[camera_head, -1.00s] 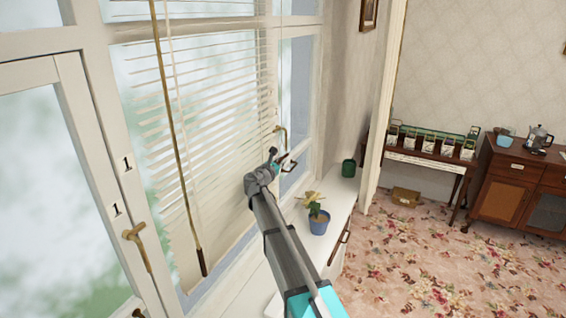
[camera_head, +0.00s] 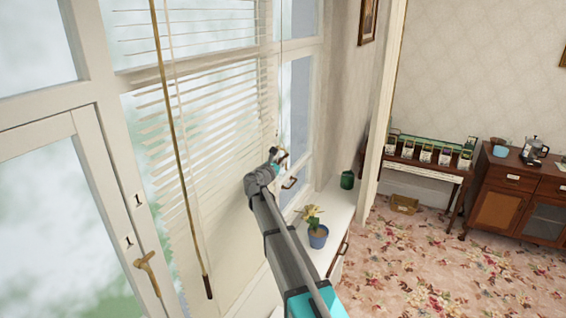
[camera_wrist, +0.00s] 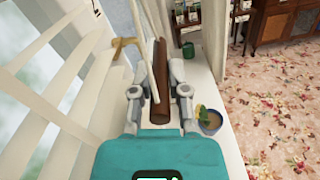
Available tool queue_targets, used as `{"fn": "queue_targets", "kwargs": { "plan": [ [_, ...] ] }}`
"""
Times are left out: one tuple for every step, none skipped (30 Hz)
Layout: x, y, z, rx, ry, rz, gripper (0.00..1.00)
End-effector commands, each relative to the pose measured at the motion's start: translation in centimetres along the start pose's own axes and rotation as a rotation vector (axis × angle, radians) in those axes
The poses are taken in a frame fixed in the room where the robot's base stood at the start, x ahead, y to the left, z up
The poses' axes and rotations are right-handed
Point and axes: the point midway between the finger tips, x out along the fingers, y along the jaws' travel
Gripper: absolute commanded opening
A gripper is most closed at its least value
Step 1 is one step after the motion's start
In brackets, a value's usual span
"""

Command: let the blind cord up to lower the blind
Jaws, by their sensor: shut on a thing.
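The white slatted blind (camera_head: 205,130) hangs in front of the window, with slats tilted and some spaced apart. A thin cord (camera_head: 281,50) runs down on its right side to my gripper (camera_head: 280,155). In the wrist view my gripper (camera_wrist: 159,92) has a brown cord pull (camera_wrist: 156,82) between its two fingers, with a pale cord or strip beside it. The jaws are shut on this pull. A brown wand (camera_head: 180,150) with a dark tip and a pale cord (camera_head: 180,110) hang at the blind's left.
A blue flowerpot (camera_head: 318,237) with a plant and a green pot (camera_head: 347,180) stand on the white sill cabinet (camera_head: 335,205), close to my arm. Brass window latches (camera_head: 150,265) stick out. A curtain edge is to the right. Open carpet (camera_head: 430,260) lies beyond.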

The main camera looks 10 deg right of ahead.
Motion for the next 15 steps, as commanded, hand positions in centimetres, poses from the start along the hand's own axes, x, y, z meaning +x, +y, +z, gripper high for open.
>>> {"fn": "queue_targets", "kwargs": {
  "plan": [
    [-0.10, -0.04, 0.03, -0.001, -0.001, 0.000, 0.00],
    [-0.10, -0.04, 0.02, -0.001, -0.001, 0.000, 0.00],
    [-0.09, -0.05, 0.01, -0.001, -0.001, 0.000, 0.00],
    [-0.09, -0.05, 0.00, -0.001, -0.001, 0.000, 0.00],
    [-0.09, -0.05, 0.00, -0.001, -0.001, 0.000, 0.00],
    [-0.09, -0.05, 0.00, -0.001, -0.001, 0.000, 0.00],
    [-0.09, -0.05, 0.00, -0.001, -0.001, 0.000, 0.00],
    [-0.09, -0.05, 0.00, -0.001, -0.001, 0.000, 0.00],
    [-0.09, -0.05, 0.00, -0.001, -0.001, 0.000, 0.28],
    [-0.09, -0.05, -0.01, -0.001, -0.001, 0.000, 0.34],
    [-0.09, -0.05, -0.01, 0.000, -0.001, 0.000, 0.40],
    [-0.08, -0.05, -0.01, 0.000, 0.000, 0.000, 0.47],
    [-0.07, -0.05, -0.01, 0.000, 0.000, 0.000, 0.53],
    [-0.06, -0.04, -0.01, 0.000, 0.000, 0.000, 0.55],
    [-0.05, -0.04, -0.01, 0.000, 0.000, 0.000, 0.55]
  ]
}}
